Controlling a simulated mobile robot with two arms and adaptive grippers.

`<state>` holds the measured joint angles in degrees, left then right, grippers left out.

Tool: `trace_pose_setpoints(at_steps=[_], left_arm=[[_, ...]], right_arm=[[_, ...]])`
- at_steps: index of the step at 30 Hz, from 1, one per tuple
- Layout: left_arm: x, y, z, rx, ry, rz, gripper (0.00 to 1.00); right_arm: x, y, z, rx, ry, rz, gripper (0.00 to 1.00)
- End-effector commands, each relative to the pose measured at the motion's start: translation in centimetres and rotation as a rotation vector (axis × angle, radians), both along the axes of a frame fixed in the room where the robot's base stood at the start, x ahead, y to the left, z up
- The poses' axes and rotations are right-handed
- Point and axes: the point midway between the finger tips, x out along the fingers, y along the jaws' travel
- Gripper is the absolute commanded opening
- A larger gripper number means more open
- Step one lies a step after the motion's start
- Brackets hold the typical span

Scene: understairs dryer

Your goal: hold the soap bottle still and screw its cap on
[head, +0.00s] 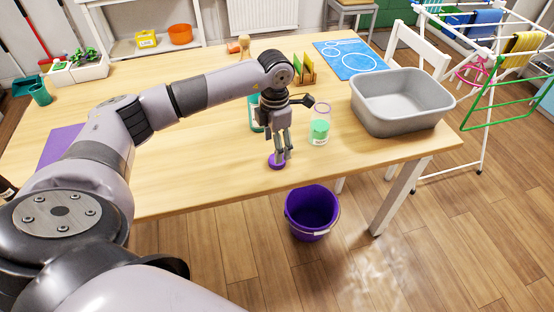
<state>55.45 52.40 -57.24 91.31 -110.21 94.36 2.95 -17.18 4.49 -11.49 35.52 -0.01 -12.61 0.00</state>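My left gripper (283,155) points down at the front edge of the table, with its fingertips right at a small round purple cap (276,162). The fingers look a little apart, but I cannot tell whether they touch or grip the cap. A clear container with green contents (320,131) stands upright to the right of the gripper. A teal-green object (254,114) stands behind my gripper and is mostly hidden by it. I cannot tell which of these two is the soap bottle. My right gripper is not in view.
A grey basin (400,103) stands at the table's right end. A yellow-green rack (304,70) and a blue mat (348,58) lie behind. A purple bucket (312,213) is on the floor below the front edge.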

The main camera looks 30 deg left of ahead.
Motion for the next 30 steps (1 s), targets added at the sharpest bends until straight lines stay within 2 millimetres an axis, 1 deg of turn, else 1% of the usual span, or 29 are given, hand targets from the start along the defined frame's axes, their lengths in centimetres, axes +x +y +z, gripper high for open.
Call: trace_pose_setpoints(at_steps=[2, 4, 9, 12, 15, 25, 26, 30], left_arm=[[0.0, 0.0, -0.1, 0.000, 0.000, 0.000, 0.64], [0.0, -0.1, -0.6, -0.001, 0.002, 0.000, 0.64], [0.0, -0.3, -3.1, -0.001, 0.004, 0.001, 0.64], [0.0, -0.2, -4.4, 0.000, 0.002, 0.000, 0.64], [0.1, -0.2, -5.1, 0.000, 0.001, 0.000, 0.64], [0.1, -0.2, -5.2, 0.000, 0.000, 0.000, 0.64], [0.1, -0.2, -5.2, 0.000, 0.000, 0.000, 0.63], [0.1, -0.2, -5.2, 0.000, 0.000, 0.000, 0.54]], right_arm=[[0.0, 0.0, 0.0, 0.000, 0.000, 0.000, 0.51], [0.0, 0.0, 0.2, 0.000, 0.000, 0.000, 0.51], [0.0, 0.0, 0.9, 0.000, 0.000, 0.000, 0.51], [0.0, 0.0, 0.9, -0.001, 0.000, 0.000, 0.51], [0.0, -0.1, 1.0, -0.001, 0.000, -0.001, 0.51], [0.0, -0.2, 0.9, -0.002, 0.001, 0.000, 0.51], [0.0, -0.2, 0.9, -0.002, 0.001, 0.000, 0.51], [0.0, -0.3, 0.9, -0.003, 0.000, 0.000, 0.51]])
